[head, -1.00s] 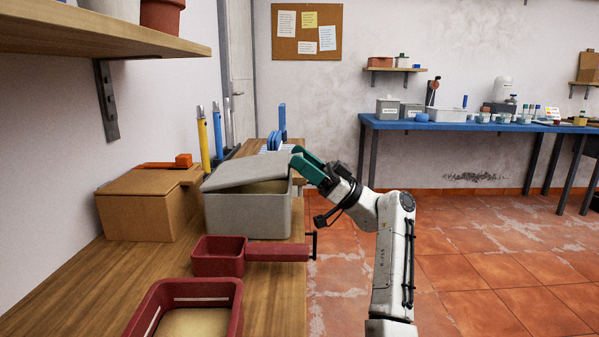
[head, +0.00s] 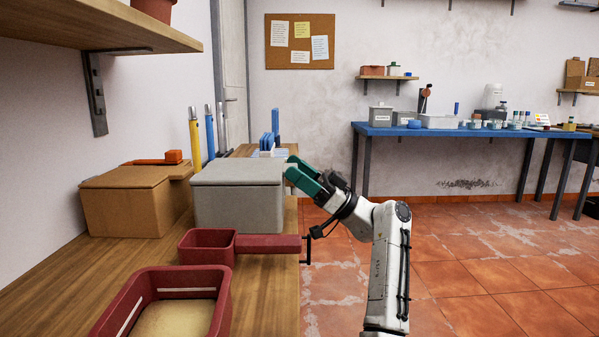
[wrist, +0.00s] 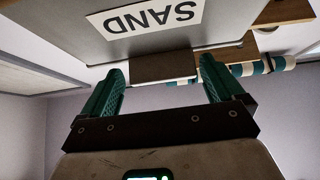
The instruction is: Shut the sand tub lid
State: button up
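The grey sand tub (head: 238,210) stands on the wooden bench at the left, and its grey lid (head: 240,172) lies flat on the rim with no gap that I can see. My gripper (head: 293,172) has its green fingers at the lid's right edge. In the wrist view the tub's wall shows a SAND label (wrist: 150,18), upside down. A dark grey tab (wrist: 163,66) at the tub's edge lies between the fingertips of my gripper (wrist: 162,72). The fingers are spread wide, with a gap on each side of the tab. The tub's inside is hidden.
A cardboard box (head: 130,205) with an orange-handled tool (head: 165,158) stands left of the tub. A shelf (head: 90,25) overhangs the upper left. Open tiled floor (head: 470,260) lies right.

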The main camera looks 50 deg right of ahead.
jog(key=shift+w+a, duration=0.1)
jog(key=shift+a, duration=0.2)
jog(key=p+v, duration=0.1)
jog(key=v, duration=1)
jog(key=shift+d+y, duration=0.2)
jog(key=shift+y, duration=0.1)
